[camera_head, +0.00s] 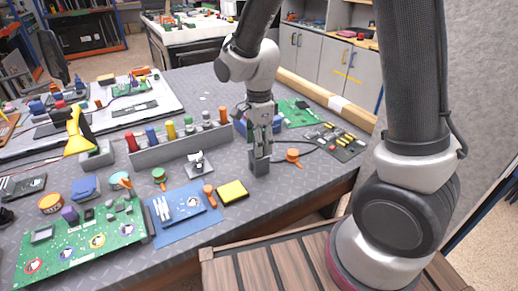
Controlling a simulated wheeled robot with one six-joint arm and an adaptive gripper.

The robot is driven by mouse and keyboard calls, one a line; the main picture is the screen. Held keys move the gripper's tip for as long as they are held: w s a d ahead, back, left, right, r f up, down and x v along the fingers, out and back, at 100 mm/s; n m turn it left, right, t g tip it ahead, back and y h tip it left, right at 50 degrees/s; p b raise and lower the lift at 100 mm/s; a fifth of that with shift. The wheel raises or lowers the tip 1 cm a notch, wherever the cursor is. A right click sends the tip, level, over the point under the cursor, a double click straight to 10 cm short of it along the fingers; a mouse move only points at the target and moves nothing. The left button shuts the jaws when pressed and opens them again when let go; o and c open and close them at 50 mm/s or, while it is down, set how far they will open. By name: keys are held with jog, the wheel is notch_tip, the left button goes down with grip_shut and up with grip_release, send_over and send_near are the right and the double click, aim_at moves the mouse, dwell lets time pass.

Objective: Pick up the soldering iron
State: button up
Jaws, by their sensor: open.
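A yellow and black tool (78,132) leans over a small grey holder (97,156) at the left of the bench. It looks like the soldering iron, but I cannot be sure at this size. My gripper (259,152) points down over the right part of the bench, well to the right of this tool and apart from it. My gripper is open, and I see nothing held in it. A dark grey block shape shows at its lower end; I cannot tell whether it is a fingertip or a separate thing.
A long grey rack (185,148) with colored-handled tools stands between the yellow tool and my gripper. A yellow pad (232,191), a blue mat (190,232) and a green circuit board (90,243) lie in front. An orange-topped item (292,155) lies right of my gripper.

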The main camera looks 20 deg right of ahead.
jog(key=c, duration=1.1)
jog(key=shift+o, duration=0.2)
